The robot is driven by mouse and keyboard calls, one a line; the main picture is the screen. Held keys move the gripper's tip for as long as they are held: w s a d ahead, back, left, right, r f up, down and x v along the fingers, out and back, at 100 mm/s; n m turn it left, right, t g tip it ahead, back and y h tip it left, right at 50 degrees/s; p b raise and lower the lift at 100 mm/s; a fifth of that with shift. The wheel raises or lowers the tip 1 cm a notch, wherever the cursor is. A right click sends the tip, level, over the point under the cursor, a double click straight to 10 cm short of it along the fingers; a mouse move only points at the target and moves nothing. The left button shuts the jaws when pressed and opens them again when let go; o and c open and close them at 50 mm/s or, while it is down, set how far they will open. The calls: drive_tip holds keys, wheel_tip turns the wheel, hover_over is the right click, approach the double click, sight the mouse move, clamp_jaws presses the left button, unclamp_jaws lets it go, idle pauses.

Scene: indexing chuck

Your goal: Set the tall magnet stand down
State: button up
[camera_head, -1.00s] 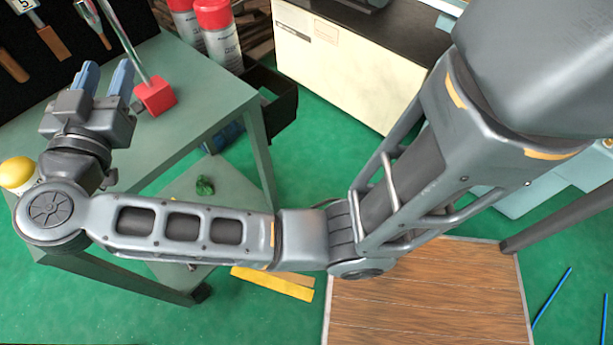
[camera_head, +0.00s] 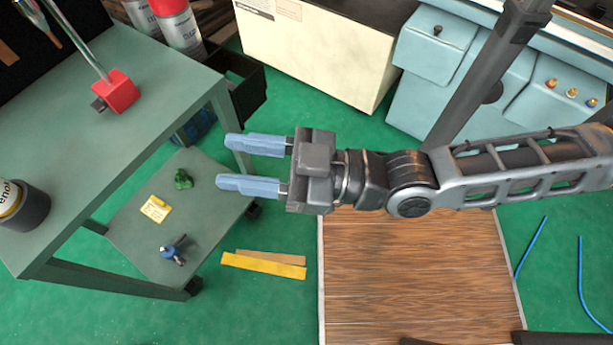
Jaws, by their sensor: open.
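The tall magnet stand (camera_head: 116,92) has a red block base and a thin silver rod. It stands on the green-grey table top (camera_head: 120,150) near the back left, and its rod runs up out of the picture. My gripper (camera_head: 234,162) is open and empty. Its two blue fingers point left, with a clear gap between them. In the picture it lies to the right of the table and to the lower right of the red base, well apart from the stand.
Red and white spray cans (camera_head: 176,30) and a dark bin (camera_head: 240,88) are behind the table. A cylindrical can (camera_head: 20,205) is at its left edge. The lower shelf (camera_head: 135,225) holds small items. A cream cabinet (camera_head: 320,50) and a pale blue machine (camera_head: 440,45) stand behind.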

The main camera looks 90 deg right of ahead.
drive_tip(key=s+a+f+g+y, duration=0.1)
drive_tip(key=s+f+g, duration=0.2)
drive_tip(key=s, duration=0.4)
drive_tip(key=shift+s+a+g, duration=0.2)
drive_tip(key=shift+a+g, duration=0.05)
drive_tip(key=shift+g, duration=0.55)
